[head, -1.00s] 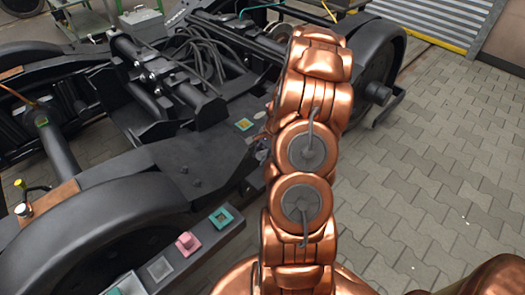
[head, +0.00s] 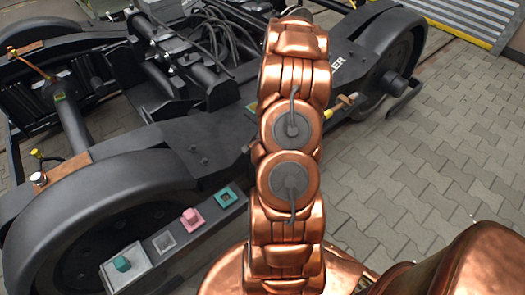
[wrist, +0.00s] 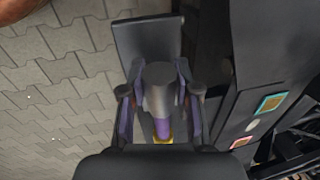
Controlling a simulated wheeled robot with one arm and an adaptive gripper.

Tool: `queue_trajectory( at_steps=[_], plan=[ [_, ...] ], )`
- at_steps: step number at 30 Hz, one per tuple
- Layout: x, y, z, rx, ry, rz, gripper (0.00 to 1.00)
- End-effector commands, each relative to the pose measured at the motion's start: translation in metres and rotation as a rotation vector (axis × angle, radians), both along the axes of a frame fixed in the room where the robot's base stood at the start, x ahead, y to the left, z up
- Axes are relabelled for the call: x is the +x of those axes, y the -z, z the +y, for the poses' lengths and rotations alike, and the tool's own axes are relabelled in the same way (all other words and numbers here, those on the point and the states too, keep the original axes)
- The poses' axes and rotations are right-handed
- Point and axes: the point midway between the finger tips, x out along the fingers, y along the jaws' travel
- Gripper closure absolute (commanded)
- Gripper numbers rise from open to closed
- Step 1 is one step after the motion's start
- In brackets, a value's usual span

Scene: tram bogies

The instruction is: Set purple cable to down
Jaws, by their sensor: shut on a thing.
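In the wrist view my gripper (wrist: 160,105) is shut on a dark cylindrical piece with a purple section (wrist: 162,128) and a little yellow below it, which I take for the purple cable. The fingers sit on either side of it.
The dark bogie (head: 110,180) fills the left, with a wheel (head: 388,75) at the right. Teal (head: 225,197) and pink (head: 193,218) blocks sit along its near beam. An orange cable (head: 30,50) and a yellow-tipped cable (head: 40,157) are at far left. Paved floor (head: 440,150) is clear at right.

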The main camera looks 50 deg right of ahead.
Motion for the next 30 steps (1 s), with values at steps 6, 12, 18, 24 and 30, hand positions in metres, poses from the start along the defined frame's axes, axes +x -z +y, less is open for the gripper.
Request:
queue_trajectory(
  at_steps=[6, 12, 18, 24, 30],
  plan=[
    [0.001, -0.001, -0.001, -0.003, -0.002, -0.002, 0.64],
    [0.001, -0.001, 0.000, -0.001, -0.002, -0.001, 0.43],
    [0.001, 0.000, 0.000, -0.001, -0.002, -0.001, 0.42],
    [0.000, -0.004, 0.000, 0.000, -0.002, -0.001, 0.42],
    [-0.003, -0.020, 0.001, -0.001, -0.001, -0.002, 0.42]
  ],
)
